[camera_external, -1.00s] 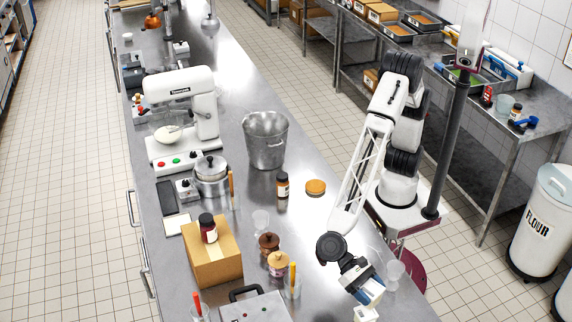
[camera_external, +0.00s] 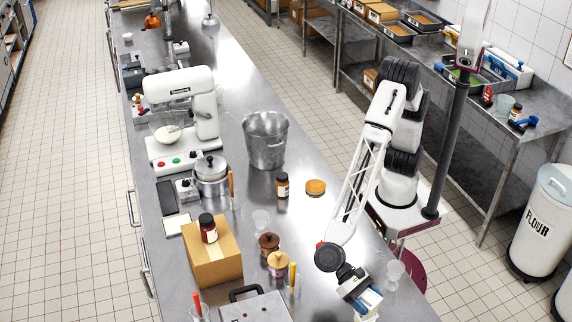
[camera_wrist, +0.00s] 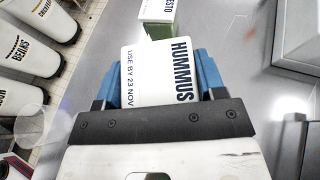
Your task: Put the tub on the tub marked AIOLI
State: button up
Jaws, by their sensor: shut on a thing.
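My gripper (camera_wrist: 158,82) has blue fingers and is shut on a white tub marked HUMMUS (camera_wrist: 160,74), with "USE BY 23 NOV" on its label. In the external view my gripper (camera_external: 364,298) is low over the near right part of the counter, and the held tub is mostly hidden. A green and white tub (camera_wrist: 158,24) stands just beyond the held tub in the wrist view, at the top edge. Its visible letters read "ESTO". No AIOLI marking is readable in these frames.
A clear cup (camera_external: 395,272) stands right of my gripper near the counter edge. To the left are a grey case (camera_external: 255,308), a glass with a yellow-handled tool (camera_external: 292,283), lidded jars (camera_external: 278,262) and a cardboard box (camera_external: 213,262). Floor bins (camera_wrist: 24,48) lie beyond the edge.

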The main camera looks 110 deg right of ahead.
jog(key=shift+f, duration=0.15)
jog(key=o, duration=1)
jog(key=shift+r, duration=0.2)
jog(key=v, duration=1.2)
jog(key=shift+w+f, duration=0.1)
dwell(0.4)
